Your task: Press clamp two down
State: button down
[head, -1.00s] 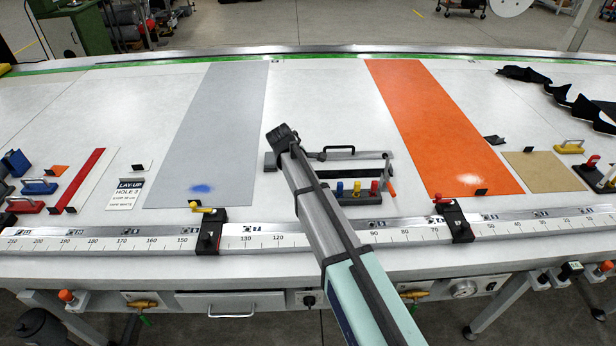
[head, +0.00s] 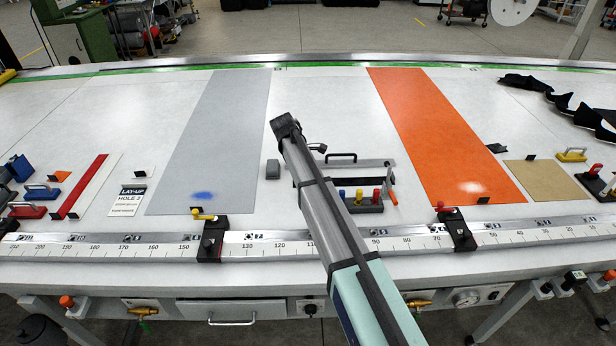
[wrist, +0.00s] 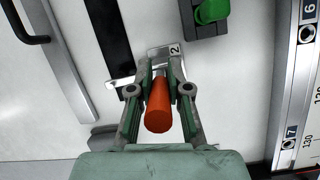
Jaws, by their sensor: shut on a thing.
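In the wrist view my gripper (wrist: 159,88) is shut around an orange-red cylindrical handle (wrist: 159,108), one finger on each side. Whether the handle is up or down is hard to tell from this angle. In the head view my arm hides the gripper and this handle. Two black clamp blocks sit on the scale rail: one with a yellow handle (head: 203,214) at left, one with a red handle (head: 446,210) at right. No number is readable on either.
A rack (head: 362,205) with coloured pegs stands right of my arm; its green knob (wrist: 212,10) shows in the wrist view. A straightedge with a black handle (head: 341,156) and a grey block (head: 272,169) lie close by. The scale rail (head: 275,243) runs along the front.

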jog(key=c, duration=1.1)
grip_release()
jog(key=shift+s+d+f, duration=0.1)
jog(key=v, duration=1.2)
